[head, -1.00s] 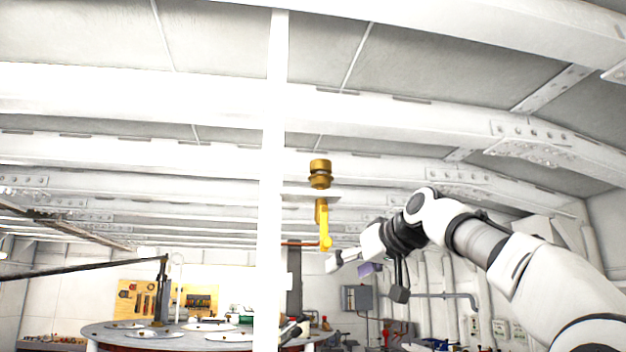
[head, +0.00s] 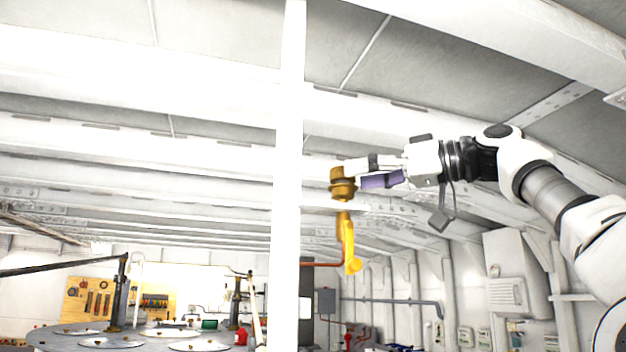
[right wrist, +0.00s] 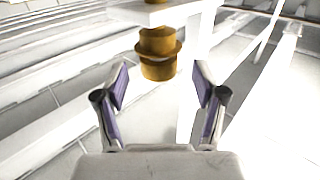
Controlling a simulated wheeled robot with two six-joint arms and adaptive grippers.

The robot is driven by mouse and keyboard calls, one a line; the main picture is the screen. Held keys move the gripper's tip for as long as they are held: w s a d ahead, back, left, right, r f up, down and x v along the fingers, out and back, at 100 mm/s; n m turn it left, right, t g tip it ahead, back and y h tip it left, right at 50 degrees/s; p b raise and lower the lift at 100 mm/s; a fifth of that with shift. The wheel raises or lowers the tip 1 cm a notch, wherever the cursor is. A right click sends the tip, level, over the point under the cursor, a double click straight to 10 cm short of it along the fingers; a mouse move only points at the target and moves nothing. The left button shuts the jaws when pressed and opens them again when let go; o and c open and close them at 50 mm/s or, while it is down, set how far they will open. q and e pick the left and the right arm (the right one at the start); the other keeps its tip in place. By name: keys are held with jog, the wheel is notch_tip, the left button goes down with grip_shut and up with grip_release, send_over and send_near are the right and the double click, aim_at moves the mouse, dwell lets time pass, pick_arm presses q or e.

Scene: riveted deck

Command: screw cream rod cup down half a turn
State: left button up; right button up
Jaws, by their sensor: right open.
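A brass-coloured cup (head: 342,180) with a flange round its middle stands upright on a small white bracket (head: 362,208); no cream colour shows on it. A yellow lever (head: 348,240) hangs below the bracket. My right gripper (head: 365,173) is open, with its fingers at the cup's right side in the head view. In the right wrist view the cup (right wrist: 158,55) shows between the two spread fingertips of my right gripper (right wrist: 160,85), with a gap on each side. I cannot tell how far the fingertips reach around it. My left gripper is not in view.
A white vertical post (head: 287,150) stands just left of the cup. White ceiling beams (head: 150,150) run overhead. A round table (head: 70,341) with metal discs and a pegboard of tools (head: 100,300) are far below left.

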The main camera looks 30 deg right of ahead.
aim_at(344, 182)
jog(key=shift+w+a+r+p, duration=0.1)
jog(key=shift+w+r+p, duration=0.35)
jog(key=shift+p, duration=0.7)
jog(key=x, duration=0.4)
jog(key=shift+w+a+f, duration=0.1)
jog(key=shift+a+f, duration=0.15)
jog(key=shift+f, duration=0.1)
jog(key=shift+d, duration=0.15)
jog(key=shift+c, duration=1)
jog(key=shift+s+d+r, duration=0.1)
jog(key=shift+s+d, duration=0.2)
jog(key=shift+s, duration=0.3)
jog(key=c, duration=1)
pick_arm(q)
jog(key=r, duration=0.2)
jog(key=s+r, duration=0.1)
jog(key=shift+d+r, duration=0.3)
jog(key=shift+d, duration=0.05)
pick_arm(e)
jog(key=shift+o, duration=0.2)
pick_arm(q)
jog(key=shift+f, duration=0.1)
